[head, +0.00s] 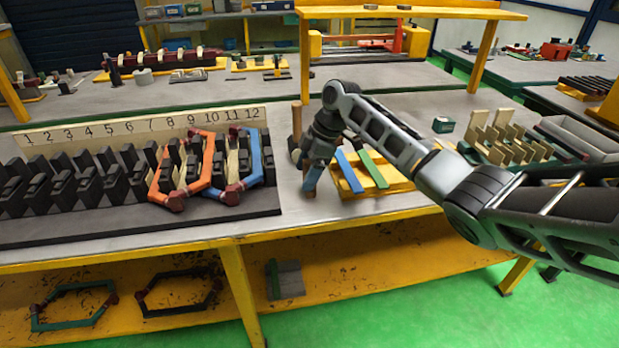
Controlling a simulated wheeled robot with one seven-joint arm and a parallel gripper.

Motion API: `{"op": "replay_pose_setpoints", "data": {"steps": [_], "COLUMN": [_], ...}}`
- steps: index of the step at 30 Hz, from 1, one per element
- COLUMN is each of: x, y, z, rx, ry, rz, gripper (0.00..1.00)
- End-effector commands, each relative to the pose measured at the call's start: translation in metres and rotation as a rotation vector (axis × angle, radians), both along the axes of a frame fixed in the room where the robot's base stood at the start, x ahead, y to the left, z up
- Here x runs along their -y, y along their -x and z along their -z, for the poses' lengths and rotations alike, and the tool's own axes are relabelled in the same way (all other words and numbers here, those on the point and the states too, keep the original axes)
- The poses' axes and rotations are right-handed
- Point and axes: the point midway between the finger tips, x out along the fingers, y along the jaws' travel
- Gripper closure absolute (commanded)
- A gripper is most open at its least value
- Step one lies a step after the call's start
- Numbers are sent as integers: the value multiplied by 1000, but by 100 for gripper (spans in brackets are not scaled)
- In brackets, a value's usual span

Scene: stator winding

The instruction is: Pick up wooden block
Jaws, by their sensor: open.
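A taller brown wooden piece (297,118) stands upright just behind and left of my wrist.
The black slotted rack (75,232), numbered 1 to 12, holds orange (207,165) and blue (254,150) coils at left. A yellow tray (378,180) with blue and green strips lies right of my gripper. My arm crosses the right side.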

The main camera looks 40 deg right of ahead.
Motion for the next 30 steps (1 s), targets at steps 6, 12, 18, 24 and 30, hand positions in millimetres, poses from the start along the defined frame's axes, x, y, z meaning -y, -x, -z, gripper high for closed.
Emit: {"op": "replay_pose_setpoints", "data": {"steps": [6,12,18,24,30], "x": [0,0,0,0,0], "y": [0,0,0,0,0], "z": [0,0,0,0,-1], "rx": [0,0,0,0,1], "ry": [0,0,0,0,1], "rz": [0,0,0,0,-1], "gripper": [34,53,72,91,94]}}
